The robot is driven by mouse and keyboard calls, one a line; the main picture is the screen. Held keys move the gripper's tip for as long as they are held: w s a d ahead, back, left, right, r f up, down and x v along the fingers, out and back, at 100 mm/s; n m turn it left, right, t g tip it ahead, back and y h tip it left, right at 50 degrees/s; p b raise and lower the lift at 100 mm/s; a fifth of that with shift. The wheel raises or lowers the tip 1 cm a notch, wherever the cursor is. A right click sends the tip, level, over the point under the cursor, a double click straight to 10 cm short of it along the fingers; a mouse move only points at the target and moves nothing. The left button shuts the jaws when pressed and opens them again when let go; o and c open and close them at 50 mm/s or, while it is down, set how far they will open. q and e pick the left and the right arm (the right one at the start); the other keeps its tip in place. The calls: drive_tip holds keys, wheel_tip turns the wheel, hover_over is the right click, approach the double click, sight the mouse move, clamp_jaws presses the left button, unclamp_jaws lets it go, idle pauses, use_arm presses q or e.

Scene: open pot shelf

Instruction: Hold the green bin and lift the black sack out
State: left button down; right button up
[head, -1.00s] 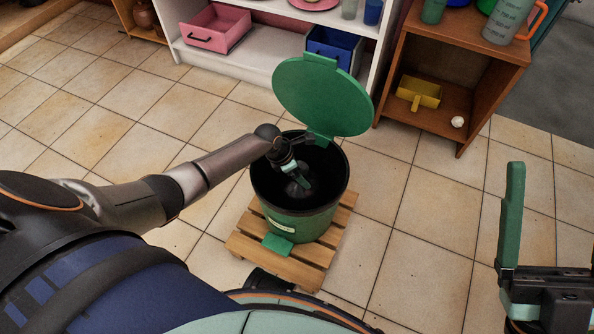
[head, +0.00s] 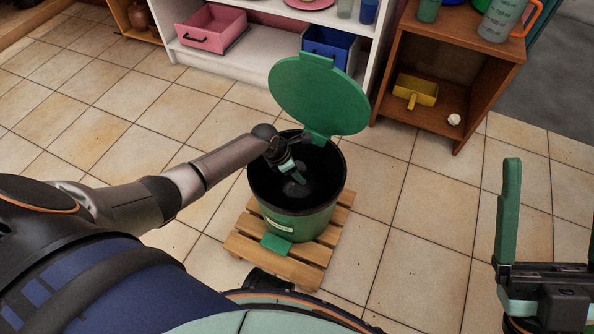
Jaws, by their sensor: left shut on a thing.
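The green bin (head: 302,224) stands on a wooden pallet, with its round green lid (head: 318,95) tilted open at the back. The black sack (head: 318,178) lines the inside of the bin, with a greyish bump near its middle. My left gripper (head: 298,178) reaches into the bin's mouth from the upper left, pointing down. It is shut on the black sack, though its fingertips are small and dark against it. My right gripper (head: 508,210) is at the lower right, well apart from the bin.
The slatted pallet (head: 305,270) sits on a tiled floor with free room around it. Behind are a white shelf (head: 245,62) with pink and blue drawers, and a brown cabinet (head: 465,60) holding a yellow scoop (head: 416,90) and a small white ball (head: 454,119).

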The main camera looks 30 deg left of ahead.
idle(0.4)
use_arm(q)
drive_tip(key=shift+c, duration=1.1)
unclamp_jaws()
use_arm(e)
wheel_tip(320, 180, up, 8)
drive_tip(key=n+p, duration=0.2)
drive_tip(key=p, duration=0.6)
use_arm(q)
drive_tip(key=v, duration=1.2)
drive_tip(key=shift+r, duration=0.2)
use_arm(e)
drive_tip(key=w+d+f+m+h, duration=0.1)
drive_tip(key=w+f+m+h, duration=0.3)
drive_tip(key=f+m+h, duration=0.1)
drive_tip(key=shift+d+f, duration=0.15)
drive_tip(key=shift+f, duration=0.35)
